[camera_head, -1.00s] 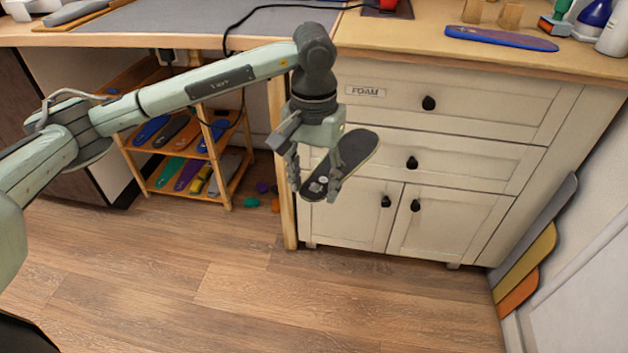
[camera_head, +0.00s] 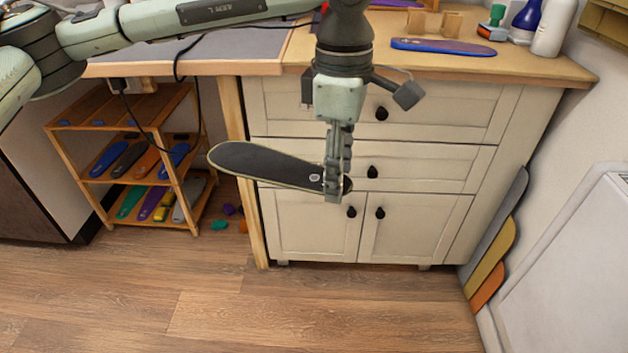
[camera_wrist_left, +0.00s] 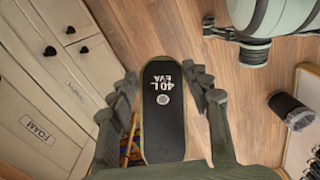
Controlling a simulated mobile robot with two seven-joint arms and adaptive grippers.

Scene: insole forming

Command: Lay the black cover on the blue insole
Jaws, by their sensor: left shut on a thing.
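The black cover (camera_head: 262,167) is a flat sole shape with a pale edge and a round pale spot near one end. My left gripper (camera_head: 335,188) is shut on it near its right end and holds it in front of the drawers, below the worktop. In the left wrist view the cover (camera_wrist_left: 163,115) lies between the two fingers of the left gripper (camera_wrist_left: 164,95), with "40L EVA" printed on it. The blue insole (camera_head: 443,47) lies flat on the wooden worktop at the upper right. My right gripper is not in view.
The cream cabinet (camera_head: 440,160) stands under the wooden worktop (camera_head: 520,68). Bottles (camera_head: 553,27) and small wooden blocks (camera_head: 450,23) stand behind the insole. A wooden shelf (camera_head: 120,182) with several insoles is at left. The floor (camera_head: 330,310) in front is clear.

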